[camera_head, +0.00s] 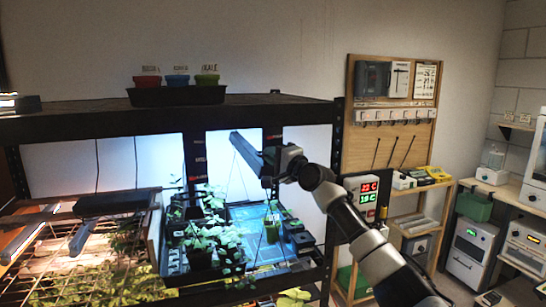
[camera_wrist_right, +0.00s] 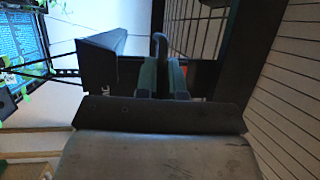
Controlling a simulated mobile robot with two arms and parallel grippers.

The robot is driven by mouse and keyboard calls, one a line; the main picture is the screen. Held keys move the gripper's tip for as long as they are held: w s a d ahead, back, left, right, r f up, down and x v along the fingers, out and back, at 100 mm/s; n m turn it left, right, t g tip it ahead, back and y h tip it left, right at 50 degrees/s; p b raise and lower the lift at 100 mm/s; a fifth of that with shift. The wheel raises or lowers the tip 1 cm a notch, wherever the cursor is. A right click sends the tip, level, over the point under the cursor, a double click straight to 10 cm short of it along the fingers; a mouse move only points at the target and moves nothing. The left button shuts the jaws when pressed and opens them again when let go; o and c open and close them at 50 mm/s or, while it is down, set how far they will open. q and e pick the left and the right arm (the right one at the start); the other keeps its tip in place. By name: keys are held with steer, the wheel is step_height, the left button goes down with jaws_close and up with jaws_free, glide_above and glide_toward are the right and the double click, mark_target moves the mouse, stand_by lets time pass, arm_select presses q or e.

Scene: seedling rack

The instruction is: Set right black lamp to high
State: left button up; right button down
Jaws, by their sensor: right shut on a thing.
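The right black lamp (camera_head: 247,152) is a long dark bar hanging tilted by thin cords over the lit right side of the rack. In the right wrist view its dark body (camera_wrist_right: 98,58) lies just left of the fingers. My right gripper (camera_head: 272,166) is at the lamp's near end. In the wrist view its two fingers (camera_wrist_right: 164,78) are close together, shut on the lamp's end part; a thin dark hooked piece rises between them. The exact spot gripped and the lamp's setting are hidden. My left gripper is not in view.
Seedlings (camera_head: 205,235) and a green cup (camera_head: 272,230) stand below the lamp. The black rack top (camera_head: 60,122) carries a tray of coloured pots (camera_head: 176,95). A wooden pegboard (camera_head: 395,115) and a red-green display (camera_head: 367,197) stand right of the rack.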

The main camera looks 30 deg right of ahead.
steer(key=shift+r, duration=0.4)
steer(key=c, duration=1.3)
jaws_free()
steer(key=shift+o, duration=0.2)
steer(key=shift+f, duration=0.1)
steer(key=b+v, duration=0.4)
steer(key=v, duration=0.7)
steer(key=shift+w+f, duration=0.1)
